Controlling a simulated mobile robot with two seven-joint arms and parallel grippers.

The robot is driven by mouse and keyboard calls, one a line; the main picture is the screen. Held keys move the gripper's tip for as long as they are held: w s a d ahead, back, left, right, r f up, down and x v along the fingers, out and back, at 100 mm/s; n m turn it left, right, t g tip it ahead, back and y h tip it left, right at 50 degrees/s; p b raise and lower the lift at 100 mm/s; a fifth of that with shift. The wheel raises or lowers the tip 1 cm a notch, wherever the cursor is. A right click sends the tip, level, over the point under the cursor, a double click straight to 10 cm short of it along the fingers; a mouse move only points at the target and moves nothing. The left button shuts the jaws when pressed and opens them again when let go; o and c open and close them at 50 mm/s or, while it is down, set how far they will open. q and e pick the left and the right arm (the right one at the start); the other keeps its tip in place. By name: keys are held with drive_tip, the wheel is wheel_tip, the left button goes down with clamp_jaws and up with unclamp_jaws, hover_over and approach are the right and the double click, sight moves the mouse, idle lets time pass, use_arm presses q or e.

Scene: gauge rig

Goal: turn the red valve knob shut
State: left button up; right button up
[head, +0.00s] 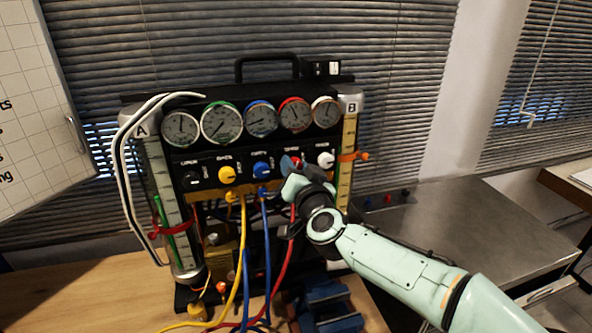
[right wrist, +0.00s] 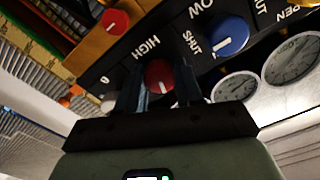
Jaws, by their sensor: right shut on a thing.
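The red valve knob (right wrist: 158,76) sits on the black panel of the gauge rig, between the two fingers of my right gripper (right wrist: 160,85) in the right wrist view. A white mark shows on its face. The fingers are shut on it from both sides. In the head view my right gripper (head: 290,170) reaches the knob row from the lower right and hides most of the red knob. My left gripper is not in view.
A blue knob (head: 261,170), a yellow knob (head: 227,174) and a white knob (head: 326,160) sit in the same row. Several gauges (head: 222,122) stand above. Yellow, blue and red hoses (head: 287,245) hang below. A metal table (head: 455,225) is at right.

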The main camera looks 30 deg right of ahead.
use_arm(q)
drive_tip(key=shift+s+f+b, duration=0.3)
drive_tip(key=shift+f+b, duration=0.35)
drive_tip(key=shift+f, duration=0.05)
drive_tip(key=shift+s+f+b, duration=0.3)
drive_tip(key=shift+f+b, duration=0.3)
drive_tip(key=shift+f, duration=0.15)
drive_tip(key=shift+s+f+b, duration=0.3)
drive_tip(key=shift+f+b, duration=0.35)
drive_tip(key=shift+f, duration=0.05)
use_arm(e)
drive_tip(key=shift+m, duration=7.4)
drive_tip(key=o, duration=1)
drive_tip(key=shift+o, duration=0.2)
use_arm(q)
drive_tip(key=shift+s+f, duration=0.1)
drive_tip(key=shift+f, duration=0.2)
use_arm(e)
drive_tip(key=v, duration=1.3)
drive_tip(key=shift+s, duration=0.2)
